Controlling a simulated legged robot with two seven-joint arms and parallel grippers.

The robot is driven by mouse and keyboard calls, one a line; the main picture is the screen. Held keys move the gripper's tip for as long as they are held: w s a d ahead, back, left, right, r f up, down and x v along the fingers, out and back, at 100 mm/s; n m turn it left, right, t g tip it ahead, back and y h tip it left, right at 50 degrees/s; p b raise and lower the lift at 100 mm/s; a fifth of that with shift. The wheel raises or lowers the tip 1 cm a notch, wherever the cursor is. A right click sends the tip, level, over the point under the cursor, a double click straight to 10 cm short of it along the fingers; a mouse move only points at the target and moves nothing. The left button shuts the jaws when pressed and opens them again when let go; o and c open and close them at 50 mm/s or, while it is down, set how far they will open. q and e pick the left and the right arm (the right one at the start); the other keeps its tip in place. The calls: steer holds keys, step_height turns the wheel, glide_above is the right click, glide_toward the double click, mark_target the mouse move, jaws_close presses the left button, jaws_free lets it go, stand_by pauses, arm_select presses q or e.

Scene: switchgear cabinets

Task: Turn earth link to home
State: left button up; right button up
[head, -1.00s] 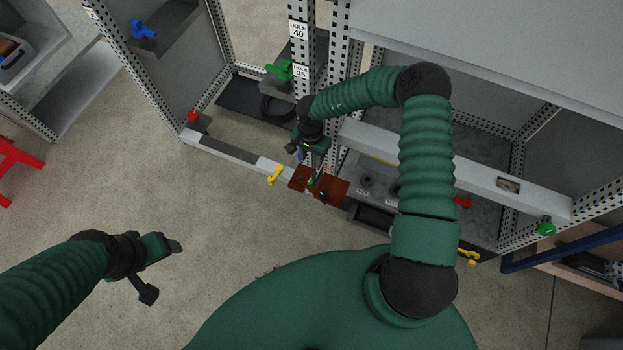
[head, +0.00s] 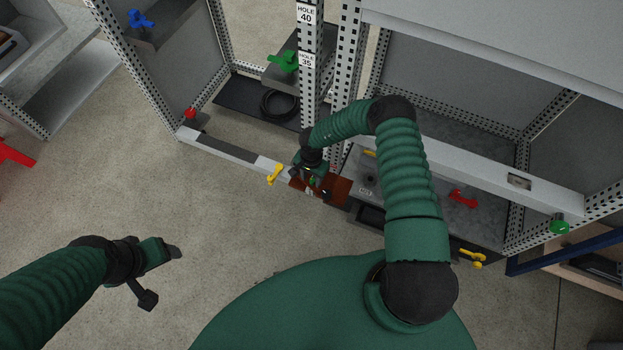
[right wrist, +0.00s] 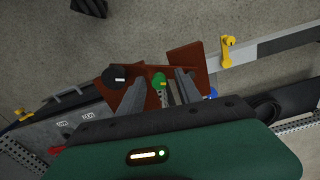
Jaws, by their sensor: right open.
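A reddish-brown panel (head: 338,188) sits at the front of the cabinet; it also shows in the right wrist view (right wrist: 190,60). On it are a green knob (right wrist: 159,80), a black knob (right wrist: 117,77) with a light mark, and a blue piece (right wrist: 212,93) at the edge. I cannot tell for sure which part is the earth link; no label is readable. My right gripper (head: 312,180) is over the panel, open, its fingers (right wrist: 170,80) pointing at it, with the green knob close to the left finger. Contact cannot be told. My left gripper (head: 164,275) is open and empty above the floor.
A yellow handle (head: 274,174) is on the rail left of the panel. A red handle (head: 463,198), a yellow handle (head: 472,257) and a green knob (head: 559,227) are to the right. A perforated upright (head: 308,85) stands behind my right gripper.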

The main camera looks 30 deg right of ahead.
steer(key=shift+d, duration=0.1)
steer(key=shift+c, duration=0.2)
steer(key=shift+d, duration=0.15)
steer(key=c, duration=0.5)
jaws_close()
steer(key=shift+a, duration=0.2)
